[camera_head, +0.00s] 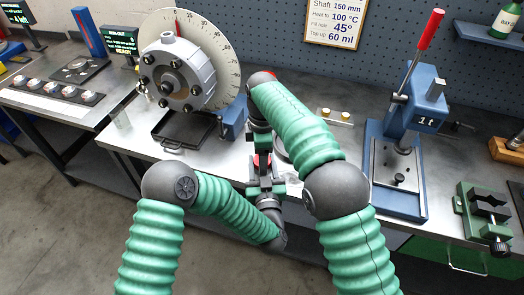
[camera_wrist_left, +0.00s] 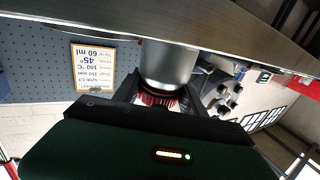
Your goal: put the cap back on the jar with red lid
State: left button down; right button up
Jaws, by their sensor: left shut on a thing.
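The jar is a plain grey cylinder (camera_wrist_left: 168,62) in the left wrist view, which is upside down. A ribbed red lid (camera_wrist_left: 155,98) is at the jar's end, between my left gripper's jaws. I cannot tell whether the lid is seated or only touching. In the head view my left gripper (camera_head: 265,183) is at the bench's front edge, shut on the red lid (camera_head: 262,160), of which only a little shows. My right arm reaches over from the right and bends down just behind it. My right gripper (camera_head: 259,140) is mostly hidden, and its jaws cannot be made out.
A large dial with a grey hub (camera_head: 180,70) stands at the back left, above a dark tray (camera_head: 185,128). A blue lever press (camera_head: 400,150) and a green vise (camera_head: 485,213) stand on the right. A clear glass (camera_head: 121,119) is near the bench's left edge.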

pick_arm(q)
jog(key=shift+f, duration=0.25)
pick_arm(e)
grip_shut()
jog(key=m, duration=0.3)
jog(key=shift+o, duration=0.3)
grip_release()
jog(key=shift+r, duration=2.25)
jog(key=shift+o, duration=0.4)
